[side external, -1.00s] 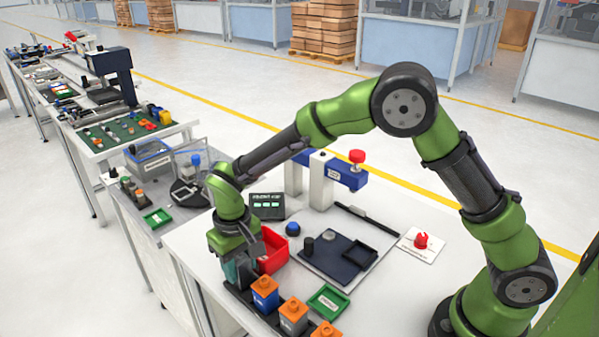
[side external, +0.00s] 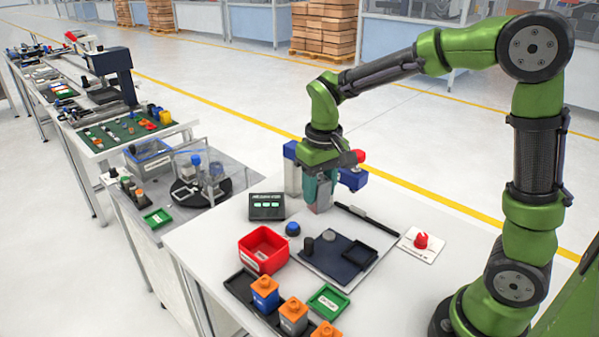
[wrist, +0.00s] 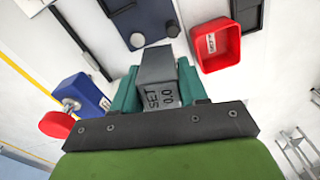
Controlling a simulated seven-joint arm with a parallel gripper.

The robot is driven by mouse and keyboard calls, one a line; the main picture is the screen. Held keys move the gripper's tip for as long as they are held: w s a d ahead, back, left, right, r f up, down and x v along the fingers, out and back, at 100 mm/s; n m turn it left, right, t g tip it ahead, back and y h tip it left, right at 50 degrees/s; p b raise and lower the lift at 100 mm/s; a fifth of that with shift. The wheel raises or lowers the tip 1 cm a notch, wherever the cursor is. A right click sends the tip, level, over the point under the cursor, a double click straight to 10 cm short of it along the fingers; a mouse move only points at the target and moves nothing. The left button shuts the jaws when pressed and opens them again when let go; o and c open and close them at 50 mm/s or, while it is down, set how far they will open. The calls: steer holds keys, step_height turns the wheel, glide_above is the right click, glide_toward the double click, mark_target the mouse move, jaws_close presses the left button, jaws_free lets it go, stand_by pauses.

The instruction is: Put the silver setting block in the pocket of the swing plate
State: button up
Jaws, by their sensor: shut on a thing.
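My gripper (side external: 319,190) is raised at the back of the white table, in front of the blue-headed stand. In the wrist view its teal fingers (wrist: 158,88) are shut on the silver setting block (wrist: 158,68), a grey block marked "SET 0.0". In the side view the block (side external: 323,204) is partly hidden by the fingers. The dark swing plate (side external: 333,262) lies in front of and to the right of my gripper, well below it. Its black-rimmed square pocket (side external: 359,252) looks empty. In the wrist view part of the plate (wrist: 150,17) shows at the top.
The stand's blue head (side external: 352,178) with a red knob (wrist: 57,124) is close beside my gripper. A red bin (side external: 263,250), blue button (side external: 292,229), green tray (side external: 328,301) and rack of orange-topped blocks (side external: 240,290) stand nearby. A red-knobbed white plate (side external: 421,243) is at right.

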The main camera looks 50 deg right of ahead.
steer(key=s+d+f+n, duration=0.1)
steer(key=s+d+f, duration=0.2)
steer(key=s+d, duration=0.35)
steer(key=shift+n, duration=0.7)
steer(key=shift+s+a+f, duration=0.3)
steer(key=shift+s+f, duration=0.1)
steer(key=shift+f, duration=1.05)
steer(key=shift+s+a+f, duration=0.25)
steer(key=shift+s+f, duration=0.1)
steer(key=shift+f, duration=1.1)
steer(key=shift+s+a+f, duration=0.3)
steer(key=shift+s+f, duration=0.1)
steer(key=shift+f, duration=1.05)
steer(key=o, duration=1.2)
steer(key=shift+f, duration=0.15)
steer(key=shift+o, duration=0.2)
